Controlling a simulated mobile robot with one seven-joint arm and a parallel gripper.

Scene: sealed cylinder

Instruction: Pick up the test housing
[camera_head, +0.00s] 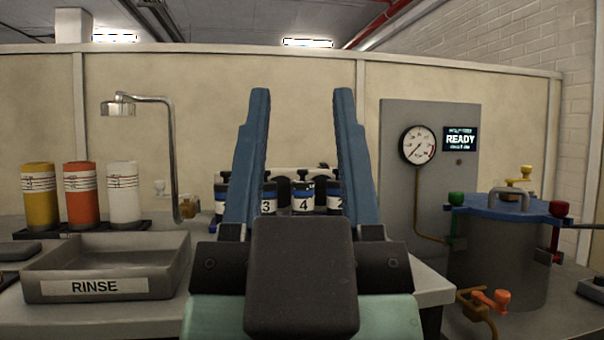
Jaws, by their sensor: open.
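My gripper (301,95) points up and forward in the middle of the view. Its two blue fingers stand wide apart with nothing between their tips. Nothing in view is labelled as the test housing, and I cannot tell which thing it is. Several dark cylinders with white number labels stand in a row on the counter beyond the fingers. Cylinder 4 (304,199) shows between the fingers, cylinder 3 (268,199) beside the left finger, and cylinder 2 (335,200) is partly covered by the right finger. My gripper and wrist hide the counter in front of them.
A grey RINSE tray (171,262) stands at left under a bent tap (170,140). Yellow (39,197), orange (81,195) and white (124,195) containers stand behind it. At right are a blue-lidded vessel (500,262), a gauge panel (395,113) and a screen reading READY (460,139).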

